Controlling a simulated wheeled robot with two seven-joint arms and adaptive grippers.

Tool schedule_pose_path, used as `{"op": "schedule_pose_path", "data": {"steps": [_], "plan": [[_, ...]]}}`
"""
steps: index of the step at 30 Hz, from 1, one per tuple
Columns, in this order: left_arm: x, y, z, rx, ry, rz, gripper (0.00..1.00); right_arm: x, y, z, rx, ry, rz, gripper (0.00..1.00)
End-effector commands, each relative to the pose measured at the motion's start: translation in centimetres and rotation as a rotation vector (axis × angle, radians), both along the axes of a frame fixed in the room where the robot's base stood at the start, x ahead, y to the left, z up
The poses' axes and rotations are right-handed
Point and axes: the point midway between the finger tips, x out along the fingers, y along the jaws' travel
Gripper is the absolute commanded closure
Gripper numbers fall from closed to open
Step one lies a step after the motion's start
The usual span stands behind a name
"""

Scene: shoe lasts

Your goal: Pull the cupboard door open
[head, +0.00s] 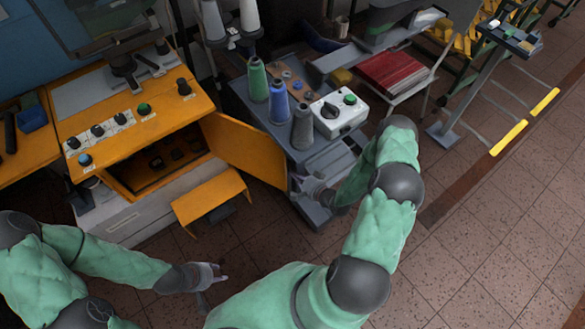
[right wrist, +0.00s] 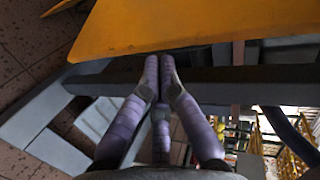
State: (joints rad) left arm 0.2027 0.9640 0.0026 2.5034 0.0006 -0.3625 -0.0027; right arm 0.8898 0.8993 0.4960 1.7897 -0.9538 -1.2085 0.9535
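The orange cupboard (head: 112,178) stands at the left in the head view, its dark inside showing. Its orange door (head: 243,152) stands swung out to the right. The door looks like the orange panel (right wrist: 190,25) across the top of the right wrist view. My right gripper (head: 312,190) is beside the door's outer edge. In the right wrist view my right gripper (right wrist: 160,68) has its purple fingertips together, close to the panel's edge, with nothing seen between them; contact is unclear. My left gripper (head: 212,282) is open and empty, low in front of the cupboard.
A grey bench (head: 262,112) with thread cones (head: 278,103) and a white switch box (head: 340,112) stands right of the door. A small orange-topped piece (head: 210,195) sits below the opening. Tiled floor (head: 480,240) is clear at the right.

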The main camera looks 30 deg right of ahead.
Motion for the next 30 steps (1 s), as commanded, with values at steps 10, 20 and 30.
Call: {"op": "schedule_pose_path", "data": {"steps": [10, 20, 30], "plan": [[0.0, 0.0, -1.4, 0.0, -0.001, 0.0, 0.6, -3.8, -6.2, 1.8, 0.254, -0.278, -0.073, 1.0], [0.0, 0.0, -2.6, 0.0, -0.001, 0.0, 0.6, -0.4, -5.6, 1.9, 0.267, -0.293, -0.066, 1.0], [0.0, 0.0, -4.6, 0.0, 0.0, 0.0, 0.6, 5.8, -4.5, 1.9, 0.266, -0.292, -0.067, 1.0]]}}
